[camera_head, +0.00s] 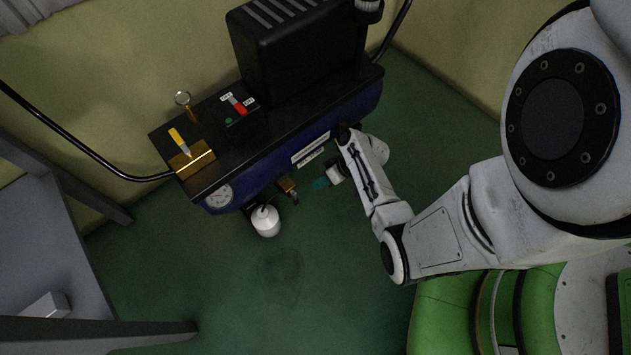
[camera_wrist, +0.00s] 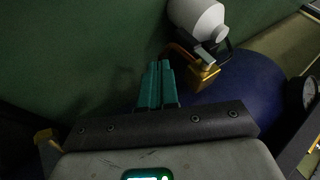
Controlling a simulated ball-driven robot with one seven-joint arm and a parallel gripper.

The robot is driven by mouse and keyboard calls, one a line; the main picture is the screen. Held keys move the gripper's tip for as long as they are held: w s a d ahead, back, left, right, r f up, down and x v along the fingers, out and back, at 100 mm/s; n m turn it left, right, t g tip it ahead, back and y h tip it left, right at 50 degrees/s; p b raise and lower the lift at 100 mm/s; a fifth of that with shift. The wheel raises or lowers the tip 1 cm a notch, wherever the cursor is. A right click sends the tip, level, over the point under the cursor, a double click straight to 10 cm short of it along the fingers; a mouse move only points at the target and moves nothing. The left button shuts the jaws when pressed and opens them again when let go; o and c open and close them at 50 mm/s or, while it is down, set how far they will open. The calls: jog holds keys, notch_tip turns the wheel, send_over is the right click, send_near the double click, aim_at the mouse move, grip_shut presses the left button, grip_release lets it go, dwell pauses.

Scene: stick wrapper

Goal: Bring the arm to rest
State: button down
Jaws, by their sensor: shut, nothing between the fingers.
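My gripper (camera_wrist: 158,85) shows in the wrist view with its two teal fingers together and nothing between them. In the head view my gripper (camera_head: 321,183) is partly visible as a teal tip, low beside the front of the blue machine (camera_head: 354,112). My white arm reaches in from the right and is bent down toward the machine. In the wrist view the blue machine body (camera_wrist: 245,85) lies to the right of the fingers. A brass fitting (camera_wrist: 203,76) is close to the right of the fingertips, apart from them.
A yellow-handled lever (camera_head: 179,141), a red switch (camera_head: 238,104) and a gauge (camera_head: 219,197) are on the machine. A grey table (camera_head: 50,240) stands left. Green floor between is clear.

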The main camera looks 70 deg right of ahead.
jog(key=p+v, duration=0.3)
jog(key=v, duration=0.4)
jog(key=shift+d, duration=0.15)
jog(key=w+a+r+n+g, duration=0.2)
jog(key=a+r+n+g, duration=0.3)
jog(key=a, duration=0.6)
jog(key=s+a+r+g+h, duration=0.1)
jog(key=a+r+h, duration=0.1)
jog(key=a+r, duration=0.35)
jog(key=s+a+r+h, duration=0.1)
jog(key=a+r, duration=0.1)
jog(key=r, duration=0.6)
notch_tip(320, 180, up, 32)
jog(key=p, duration=3.1)
jog(key=shift+s+d, duration=0.2)
jog(key=shift+d, duration=0.1)
jog(key=shift+f, duration=0.2)
